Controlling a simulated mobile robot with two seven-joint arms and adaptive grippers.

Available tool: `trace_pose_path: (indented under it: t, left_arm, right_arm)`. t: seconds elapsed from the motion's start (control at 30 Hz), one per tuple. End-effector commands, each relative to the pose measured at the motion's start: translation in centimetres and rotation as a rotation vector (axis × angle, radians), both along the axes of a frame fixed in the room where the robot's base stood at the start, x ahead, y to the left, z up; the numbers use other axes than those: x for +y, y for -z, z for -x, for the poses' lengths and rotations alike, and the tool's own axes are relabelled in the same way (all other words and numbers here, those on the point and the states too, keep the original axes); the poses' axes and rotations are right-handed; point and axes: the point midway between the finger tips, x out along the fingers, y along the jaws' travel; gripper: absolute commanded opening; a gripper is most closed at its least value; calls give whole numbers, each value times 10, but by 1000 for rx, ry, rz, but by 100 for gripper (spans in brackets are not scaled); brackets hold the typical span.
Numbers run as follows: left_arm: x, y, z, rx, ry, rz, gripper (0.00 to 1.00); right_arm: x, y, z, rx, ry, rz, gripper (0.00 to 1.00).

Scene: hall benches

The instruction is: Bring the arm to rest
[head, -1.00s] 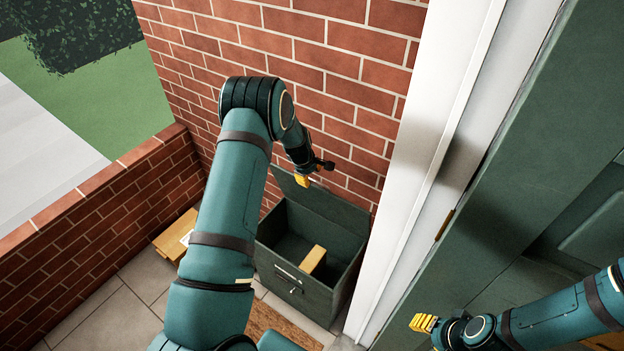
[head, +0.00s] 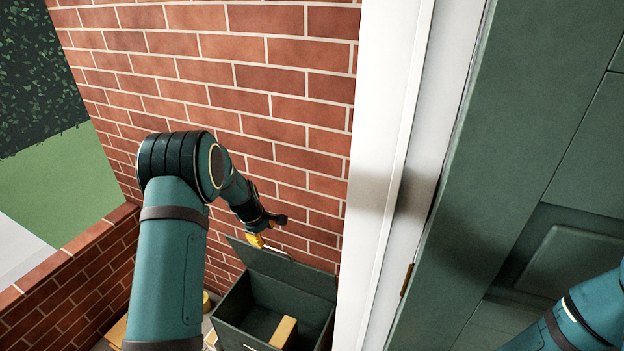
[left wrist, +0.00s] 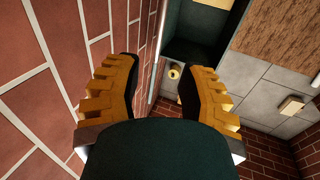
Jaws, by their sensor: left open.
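My left arm reaches in from the left in the head view. Its gripper (head: 255,240) is in the air in front of the brick wall, above the raised lid of a dark green box. In the left wrist view the yellow fingers of this gripper (left wrist: 165,75) stand wide apart with nothing between them. My right arm (head: 590,312) shows only as a link at the lower right; its gripper is out of the picture.
The green box (head: 232,305) stands open by the wall (head: 270,100) with a tan parcel (head: 285,333) inside. Another parcel (head: 118,332) and a small yellow round thing (head: 206,301) are on the floor. A white door frame (head: 385,150) and green door (head: 540,150) stand right.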

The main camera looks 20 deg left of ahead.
Motion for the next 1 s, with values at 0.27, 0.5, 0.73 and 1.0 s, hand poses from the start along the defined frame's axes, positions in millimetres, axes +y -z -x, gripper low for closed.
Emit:
trace_pose_path:
  t: [0.27, 0.5, 0.73, 1.0]
  left_arm:
    - [-28, 26, 19, 22, 111, -14, 40]
    - [-116, 85, 90, 44, 497, -53, 40]
    - [-204, 112, 177, 2, 918, -68, 40]
    - [-266, 108, 254, -87, 1256, -67, 40]
  right_arm:
    - [0, 2, 1, 1, 0, 0, 47]
    - [0, 8, 2, 5, -4, -1, 47]
    - [1, 13, 4, 9, -7, -2, 47]
    - [1, 16, 5, 12, -9, -3, 47]
